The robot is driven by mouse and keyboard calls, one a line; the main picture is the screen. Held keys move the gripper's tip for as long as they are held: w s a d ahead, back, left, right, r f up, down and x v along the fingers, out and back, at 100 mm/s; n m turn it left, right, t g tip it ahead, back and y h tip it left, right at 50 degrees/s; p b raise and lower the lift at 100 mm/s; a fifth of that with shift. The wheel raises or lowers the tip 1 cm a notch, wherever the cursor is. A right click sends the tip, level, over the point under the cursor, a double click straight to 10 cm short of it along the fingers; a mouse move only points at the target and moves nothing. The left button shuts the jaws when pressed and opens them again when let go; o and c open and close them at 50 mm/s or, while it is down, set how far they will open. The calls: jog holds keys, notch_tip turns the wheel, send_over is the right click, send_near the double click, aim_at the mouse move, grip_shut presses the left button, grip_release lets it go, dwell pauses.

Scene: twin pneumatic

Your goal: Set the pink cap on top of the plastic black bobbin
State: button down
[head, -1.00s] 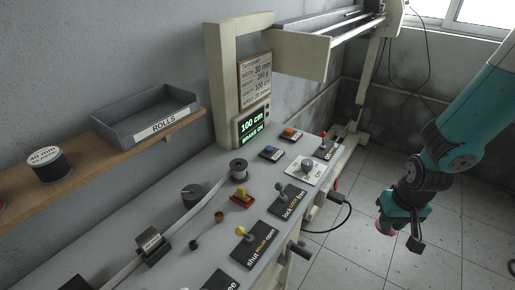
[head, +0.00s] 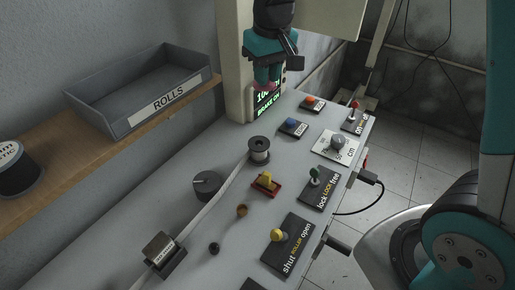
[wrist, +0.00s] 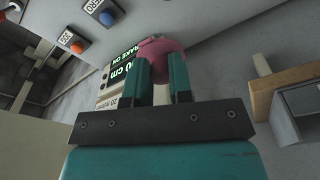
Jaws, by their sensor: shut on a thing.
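The pink cap (wrist: 160,46) is held between the two teal fingertips of my gripper (wrist: 161,72) in the wrist view. In the head view my gripper (head: 267,78) hangs above the far end of the console, in front of the green display, and only a bit of the pink cap (head: 264,88) shows below it. A small dark-rimmed spool (head: 259,149), which looks like the bobbin, stands upright on the console. It is nearer the camera than my gripper and apart from it. The bobbin cannot be made out in the wrist view.
A shelf with a grey ROLLS tray (head: 146,92) and a black roll (head: 17,170) runs along the left wall. A cream post stands behind my gripper.

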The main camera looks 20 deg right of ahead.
aim_at(260, 89)
jog(key=shift+n, duration=0.3)
jog(key=r, duration=0.1)
jog(key=a+r, duration=0.1)
jog(key=r, duration=0.1)
jog(key=shift+s+a+r, duration=0.3)
jog(key=shift+s+a, duration=0.05)
jog(key=shift+a, duration=0.05)
jog(key=shift+s+f, duration=0.1)
jog(key=shift+f, duration=0.2)
notch_tip(260, 89, down, 19)
jog(key=shift+r+p, duration=0.2)
jog(key=shift+p, duration=0.55)
jog(key=shift+f, duration=0.3)
jog(key=c, duration=1)
grip_release()
